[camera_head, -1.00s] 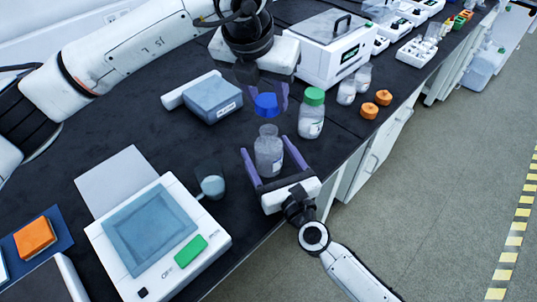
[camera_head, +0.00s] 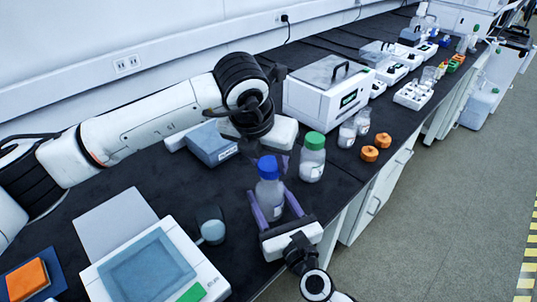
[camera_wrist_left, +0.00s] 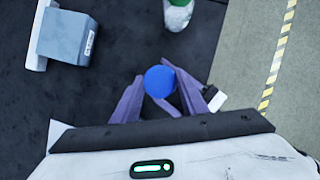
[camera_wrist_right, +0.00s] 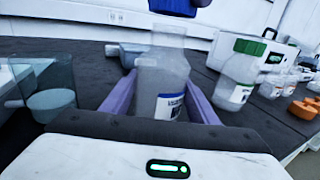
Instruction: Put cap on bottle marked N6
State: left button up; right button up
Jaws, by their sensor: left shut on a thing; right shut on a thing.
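The blue cap (camera_head: 267,167) is held by my left gripper (camera_wrist_left: 158,86), which is shut on it from above. The clear bottle (camera_head: 269,198) stands upright between the purple fingers of my right gripper (camera_head: 271,194), which is shut on it. In the right wrist view the bottle (camera_wrist_right: 160,80) shows a white and blue label too small to read. In the left wrist view the cap (camera_wrist_left: 160,82) hides the bottle's mouth.
A green-capped bottle (camera_head: 312,160) stands close to the right of the held bottle. Orange caps (camera_head: 369,153) and small jars (camera_head: 347,134) lie beyond it. A blue-grey box (camera_head: 210,146) is behind left, a beaker (camera_head: 210,224) and balance (camera_head: 150,265) front left. The bench edge is near.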

aim_at(266, 160)
dwell(0.3)
pick_arm(q)
jog(key=shift+f, duration=0.85)
jog(key=shift+f, duration=0.6)
